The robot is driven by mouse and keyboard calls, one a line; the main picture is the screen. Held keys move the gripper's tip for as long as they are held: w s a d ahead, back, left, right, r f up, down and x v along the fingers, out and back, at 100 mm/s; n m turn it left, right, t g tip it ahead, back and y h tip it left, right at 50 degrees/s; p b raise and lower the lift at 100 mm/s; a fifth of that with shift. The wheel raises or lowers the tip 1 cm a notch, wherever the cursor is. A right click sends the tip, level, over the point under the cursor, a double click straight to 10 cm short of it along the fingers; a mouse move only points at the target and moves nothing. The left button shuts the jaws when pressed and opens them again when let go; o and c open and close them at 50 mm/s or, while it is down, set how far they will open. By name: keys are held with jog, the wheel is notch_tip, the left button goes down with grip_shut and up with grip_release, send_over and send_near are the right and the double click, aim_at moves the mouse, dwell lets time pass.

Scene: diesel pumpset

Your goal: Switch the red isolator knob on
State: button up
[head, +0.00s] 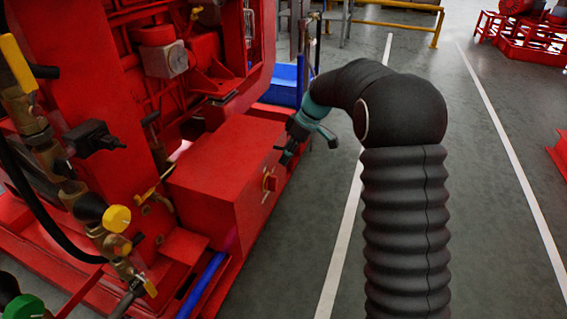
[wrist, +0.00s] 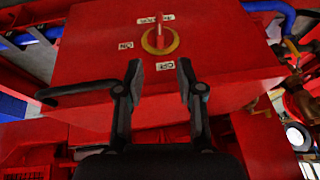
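The red isolator knob (wrist: 160,32) sits on a yellow round plate (wrist: 173,43) on the face of a red box (wrist: 90,50). In the wrist view its narrow handle stands roughly upright in the picture. Small white labels surround it; the left one (wrist: 126,45) seems to read ON, and the lower one (wrist: 166,66) seems to read OFF. The knob also shows small in the head view (head: 269,183). My gripper (wrist: 160,68) is open and empty, its fingers apart just below the knob in the wrist view. In the head view my gripper (head: 303,148) is right of the box, apart from the knob.
The red box (head: 215,175) is on the red pumpset base. Brass pipes and valves with yellow handles (head: 116,218) stand at the left. A blue tray (head: 283,83) lies behind the box. The grey floor (head: 310,205) to the right is clear, with white lines.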

jog(key=shift+d+r, duration=0.15)
jog(key=shift+r, duration=0.1)
jog(key=d+f+m+g+p, duration=0.1)
jog(key=d+f+m+p, duration=0.25)
jog(key=d+f, duration=0.45)
jog(key=m+t+y+p, duration=0.6)
jog(key=m+y, duration=0.6)
jog(key=m, duration=2.2)
send_near(273, 184)
jog(key=shift+t, duration=0.5)
jog(key=x, duration=0.9)
jog(key=shift+b, duration=0.35)
